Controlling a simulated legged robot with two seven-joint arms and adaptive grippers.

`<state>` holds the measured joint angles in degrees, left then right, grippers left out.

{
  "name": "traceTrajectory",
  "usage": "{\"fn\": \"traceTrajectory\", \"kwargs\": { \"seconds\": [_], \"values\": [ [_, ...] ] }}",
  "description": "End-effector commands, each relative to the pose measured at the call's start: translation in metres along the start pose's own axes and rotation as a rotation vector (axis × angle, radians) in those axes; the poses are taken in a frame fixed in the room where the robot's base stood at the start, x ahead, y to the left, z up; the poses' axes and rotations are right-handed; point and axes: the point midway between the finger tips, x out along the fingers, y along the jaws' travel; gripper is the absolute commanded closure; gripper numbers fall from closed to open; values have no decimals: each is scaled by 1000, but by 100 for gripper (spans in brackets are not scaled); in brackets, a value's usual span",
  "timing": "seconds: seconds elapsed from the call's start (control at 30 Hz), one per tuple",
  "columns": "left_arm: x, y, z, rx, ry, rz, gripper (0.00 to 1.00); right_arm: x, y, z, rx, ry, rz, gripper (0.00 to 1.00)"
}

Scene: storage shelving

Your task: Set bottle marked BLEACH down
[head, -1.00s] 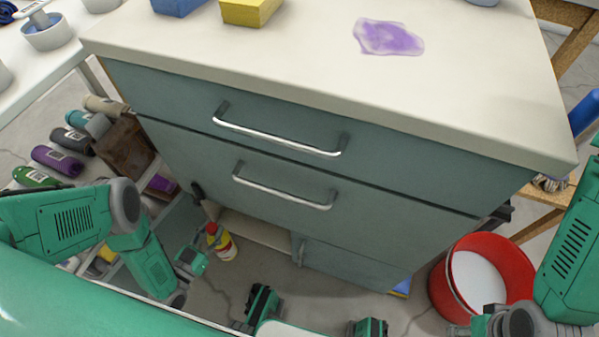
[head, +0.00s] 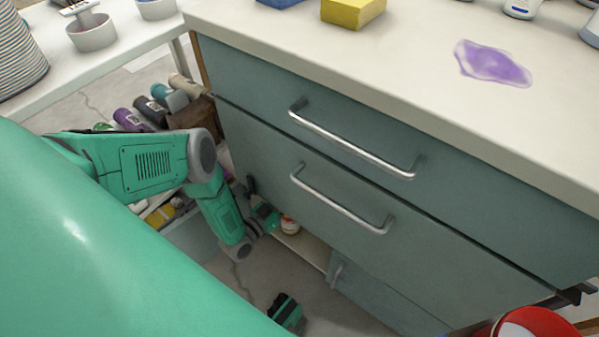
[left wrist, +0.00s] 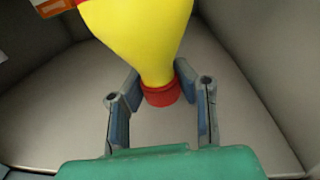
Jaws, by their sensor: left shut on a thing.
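A yellow bottle (left wrist: 140,25) with a red cap fills the upper middle of the left wrist view. My left gripper (left wrist: 160,92) is shut on the bottle's neck by the cap, one finger on each side. In the head view my left gripper (head: 264,216) is low at the cabinet's open lower compartment, with a small part of the bottle (head: 290,225) showing beside it. The bottle's base is out of view, so I cannot tell whether it rests on anything.
A purple spill (head: 492,64) and a yellow sponge (head: 352,11) lie on top. A red bucket (head: 535,322) stands at lower right.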

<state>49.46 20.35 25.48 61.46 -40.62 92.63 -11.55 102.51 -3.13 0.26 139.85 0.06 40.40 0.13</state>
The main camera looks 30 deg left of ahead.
Motion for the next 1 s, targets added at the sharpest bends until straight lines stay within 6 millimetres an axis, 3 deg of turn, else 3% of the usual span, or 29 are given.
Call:
{"fn": "traceTrajectory", "kwargs": {
  "seconds": [0.5,1.0],
  "values": [
    [47,0,-2,2,6,0,100,15,0,1,0,0,0,60],
    [46,0,4,0,4,0,100,21,0,1,0,0,0,60]
  ]
}}
